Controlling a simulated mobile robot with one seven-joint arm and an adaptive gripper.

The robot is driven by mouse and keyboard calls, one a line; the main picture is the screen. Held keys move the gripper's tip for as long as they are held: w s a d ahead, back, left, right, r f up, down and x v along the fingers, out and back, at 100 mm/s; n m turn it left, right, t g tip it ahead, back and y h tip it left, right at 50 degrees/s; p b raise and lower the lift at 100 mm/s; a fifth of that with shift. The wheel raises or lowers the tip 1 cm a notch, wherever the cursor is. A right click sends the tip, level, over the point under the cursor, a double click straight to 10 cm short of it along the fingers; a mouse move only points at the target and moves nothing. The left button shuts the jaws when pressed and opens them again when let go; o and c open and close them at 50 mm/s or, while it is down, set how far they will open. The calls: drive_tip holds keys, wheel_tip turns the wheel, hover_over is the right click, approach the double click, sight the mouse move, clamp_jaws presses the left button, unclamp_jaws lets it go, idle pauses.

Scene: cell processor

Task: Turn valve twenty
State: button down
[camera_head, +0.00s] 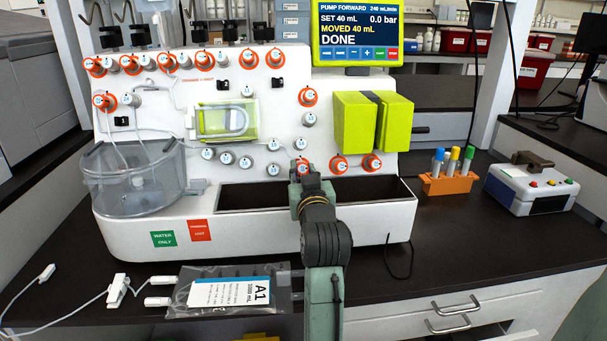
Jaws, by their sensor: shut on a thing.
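The white cell processor (75,215) stands on the black bench, with rows of small round valves on its front, some ringed in orange and some grey. Their numbers are too small to read, so I cannot tell which is valve twenty. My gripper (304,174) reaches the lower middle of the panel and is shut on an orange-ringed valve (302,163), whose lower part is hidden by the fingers. Another orange valve (338,165) and one further right (372,163) sit beside it. A grey valve (273,169) is just to the left.
The screen (357,33) reads pump forward, moved 40 mL, done. A clear tub (135,180) is at left and yellow-green blocks (372,121) at right. A labelled bag (230,293) lies in front. A tube rack (447,183) and control box (530,190) stand at right.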

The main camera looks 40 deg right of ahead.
drive_tip(key=shift+s+d+n+t+y+b, duration=0.15)
drive_tip(key=shift+n+y+b, duration=0.3)
drive_tip(key=shift+n, duration=0.7)
drive_tip(key=shift+w+n+t+y+b, duration=0.1)
drive_tip(key=shift+n+y+b, duration=0.35)
drive_tip(key=shift+n, duration=0.65)
drive_tip(key=shift+s+d+n+t+y+b, duration=0.15)
drive_tip(key=shift+n+y+b, duration=0.15)
drive_tip(key=shift+n+y, duration=0.6)
drive_tip(key=shift+w+a+n, duration=0.1)
drive_tip(key=shift+n, duration=0.35)
drive_tip(key=c, duration=1.4)
unclamp_jaws()
drive_tip(key=f+v, duration=0.1)
drive_tip(key=v, duration=1.1)
drive_tip(key=shift+r, duration=0.35)
drive_tip(key=shift+a, duration=0.1)
